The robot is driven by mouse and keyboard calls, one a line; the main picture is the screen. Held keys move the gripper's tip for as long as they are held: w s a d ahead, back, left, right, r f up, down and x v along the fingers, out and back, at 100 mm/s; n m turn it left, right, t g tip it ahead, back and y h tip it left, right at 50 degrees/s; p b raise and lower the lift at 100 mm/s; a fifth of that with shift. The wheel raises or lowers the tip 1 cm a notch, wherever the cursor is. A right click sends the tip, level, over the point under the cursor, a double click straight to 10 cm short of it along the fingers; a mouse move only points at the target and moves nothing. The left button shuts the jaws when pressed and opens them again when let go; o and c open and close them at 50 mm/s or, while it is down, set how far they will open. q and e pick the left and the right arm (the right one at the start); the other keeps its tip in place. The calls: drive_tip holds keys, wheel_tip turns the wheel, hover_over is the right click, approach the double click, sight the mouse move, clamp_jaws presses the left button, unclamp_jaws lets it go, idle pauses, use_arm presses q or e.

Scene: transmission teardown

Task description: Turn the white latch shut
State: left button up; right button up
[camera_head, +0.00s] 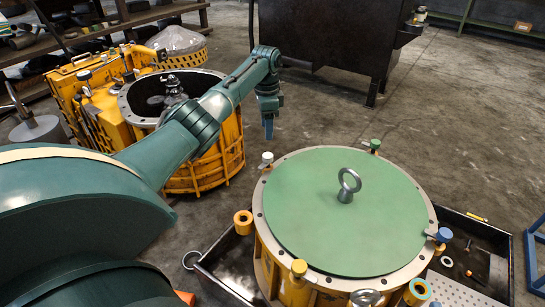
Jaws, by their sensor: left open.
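The white latch (266,158) sits on the far left rim of a yellow drum (265,254) with a round green lid (310,205). Its knob stands up above the rim. My left gripper (269,132) hangs from the left arm above and just behind the white latch in the picture, pointing down. A small gap shows between its fingertips and the knob. It is open, though its fingers overlap from this angle, and nothing shows in it. My right gripper is not in view.
Other latches around the rim are green (375,145), blue (443,236) and yellow (299,268). A metal ring bolt (347,187) stands on the lid. The drum sits in a dark tray (515,262). An open yellow housing (222,150) stands behind my left arm.

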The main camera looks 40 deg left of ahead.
use_arm(q)
drive_tip(key=b, duration=0.3)
hover_over(268, 155)
wheel_tip(268, 155, down, 6)
drive_tip(key=shift+s+f, duration=0.1)
drive_tip(key=shift+f, duration=0.15)
wheel_tip(268, 155, down, 2)
drive_tip(key=shift+f+b, duration=0.2)
drive_tip(key=shift+b, duration=0.2)
drive_tip(key=shift+f, duration=0.65)
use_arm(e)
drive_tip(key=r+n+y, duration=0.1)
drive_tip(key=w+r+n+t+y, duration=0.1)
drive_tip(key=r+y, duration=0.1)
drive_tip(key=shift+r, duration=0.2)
use_arm(q)
drive_tip(key=c, duration=1)
drive_tip(key=shift+o, duration=0.2)
